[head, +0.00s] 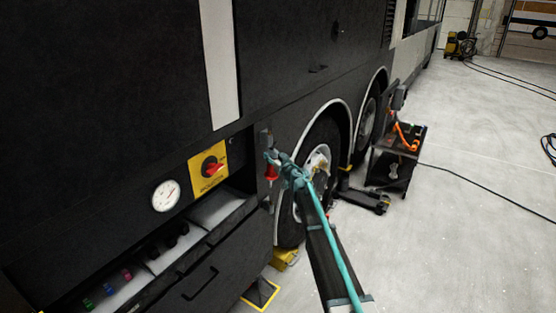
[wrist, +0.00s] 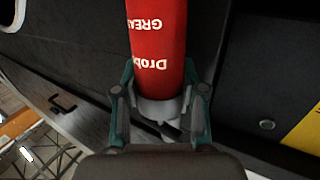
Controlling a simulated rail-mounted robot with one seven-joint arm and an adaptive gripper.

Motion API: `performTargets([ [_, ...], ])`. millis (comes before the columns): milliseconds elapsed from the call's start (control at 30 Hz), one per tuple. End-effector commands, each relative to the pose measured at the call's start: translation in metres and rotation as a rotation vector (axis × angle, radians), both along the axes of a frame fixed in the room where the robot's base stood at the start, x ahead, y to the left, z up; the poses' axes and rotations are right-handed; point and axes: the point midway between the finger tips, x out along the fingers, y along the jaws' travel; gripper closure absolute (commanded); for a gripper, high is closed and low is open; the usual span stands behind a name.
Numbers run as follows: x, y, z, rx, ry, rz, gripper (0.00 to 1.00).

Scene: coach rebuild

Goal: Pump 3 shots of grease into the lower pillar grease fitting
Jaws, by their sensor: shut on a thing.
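The red grease gun (wrist: 157,40), with white lettering partly reading "GREAS", lies between the fingers of my gripper (wrist: 158,88) in the wrist view. The fingers are shut on its body near the grey end cap. In the head view my gripper (head: 275,160) is beside the coach's dark side, just left of the front wheel arch. The red gun (head: 271,173) shows there as a small red piece. A grey part (head: 265,138) sits just above; I cannot tell whether it belongs to the gun or the coach. I cannot make out the lower pillar fitting or the gun's nozzle.
Left of my gripper are a yellow plate with a red rotary switch (head: 210,168), a round gauge (head: 166,196) and an open tray (head: 170,245). A dark cart (head: 398,165) with an orange hose and a floor jack (head: 362,199) stand to the right. Open floor lies beyond.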

Motion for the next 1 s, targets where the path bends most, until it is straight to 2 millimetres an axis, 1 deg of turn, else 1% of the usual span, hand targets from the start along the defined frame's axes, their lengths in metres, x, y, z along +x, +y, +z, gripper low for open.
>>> performTargets([
  [33, 0.000, 0.009, 0.001, -0.004, -0.004, 0.015, 1.00],
  [233, -0.001, 0.011, -0.005, -0.006, -0.004, 0.019, 1.00],
  [567, -0.001, 0.012, -0.020, -0.008, -0.004, 0.020, 1.00],
  [1000, -0.001, 0.007, -0.038, -0.003, -0.003, 0.012, 1.00],
])
